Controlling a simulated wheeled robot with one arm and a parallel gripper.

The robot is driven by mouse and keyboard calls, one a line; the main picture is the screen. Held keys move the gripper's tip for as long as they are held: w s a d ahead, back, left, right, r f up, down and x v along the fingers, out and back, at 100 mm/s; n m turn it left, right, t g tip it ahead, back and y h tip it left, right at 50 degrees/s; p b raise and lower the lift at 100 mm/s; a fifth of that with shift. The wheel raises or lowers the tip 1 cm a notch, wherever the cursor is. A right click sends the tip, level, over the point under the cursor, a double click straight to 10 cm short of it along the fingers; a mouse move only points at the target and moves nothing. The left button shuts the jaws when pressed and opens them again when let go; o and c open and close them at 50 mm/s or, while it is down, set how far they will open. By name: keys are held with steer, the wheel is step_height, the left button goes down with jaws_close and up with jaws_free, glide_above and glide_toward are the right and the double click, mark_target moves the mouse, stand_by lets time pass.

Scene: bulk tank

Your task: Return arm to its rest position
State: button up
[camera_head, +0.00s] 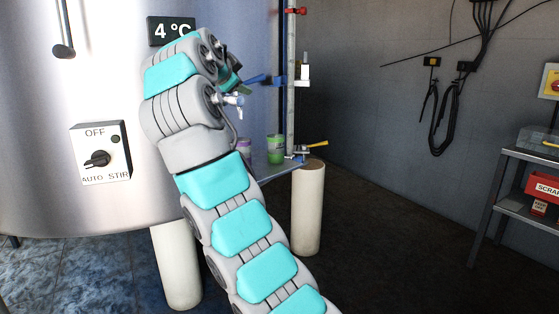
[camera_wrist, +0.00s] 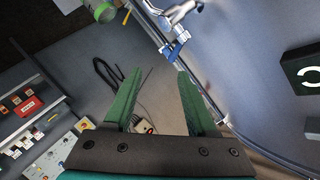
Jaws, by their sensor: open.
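My arm is raised and bent in the head view, in front of the large steel tank (camera_head: 60,205). My gripper (camera_wrist: 158,78) shows in the wrist view with its two green fingers spread apart and nothing between them. In the head view the gripper end is mostly hidden behind my own wrist, close to a blue-handled valve (camera_head: 257,79) on the tank's right side. The blue handle also shows in the wrist view (camera_wrist: 174,50), beyond the fingertips and apart from them.
A control box (camera_head: 99,152) with a knob and a 4 °C display (camera_head: 171,31) are on the tank. A green cup (camera_head: 276,148) stands on a small shelf right of my arm. A metal rack (camera_head: 510,155) with a red box (camera_head: 543,188) stands at far right. Floor between is clear.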

steer(key=s+d+f+n+g+h, duration=0.1)
steer(key=d+f+n+g, duration=0.25)
steer(key=d, duration=0.45)
steer(key=s+d+f+n+g+h, duration=0.2)
steer(key=d+f, duration=0.3)
steer(key=d, duration=0.3)
steer(key=s+d+f+n+g+y, duration=0.15)
steer(key=s+d+f+g, duration=0.25)
steer(key=s+d+f, duration=0.55)
steer(key=s+f+n+g+y, duration=0.1)
steer(key=s+f+g, duration=0.1)
steer(key=s+f, duration=0.6)
steer(key=s+f+n+g+y, duration=0.2)
steer(key=s+f, duration=0.7)
steer(key=s, duration=0.9)
steer(key=s+f+n+g+y, duration=0.1)
steer(key=s+f+g, duration=0.2)
steer(key=s+f, duration=0.6)
steer(key=s, duration=0.4)
steer(key=shift+s+a+f+n+y, duration=0.2)
steer(key=shift+s+a+n+y, duration=0.1)
steer(key=shift+a+n+y, duration=0.1)
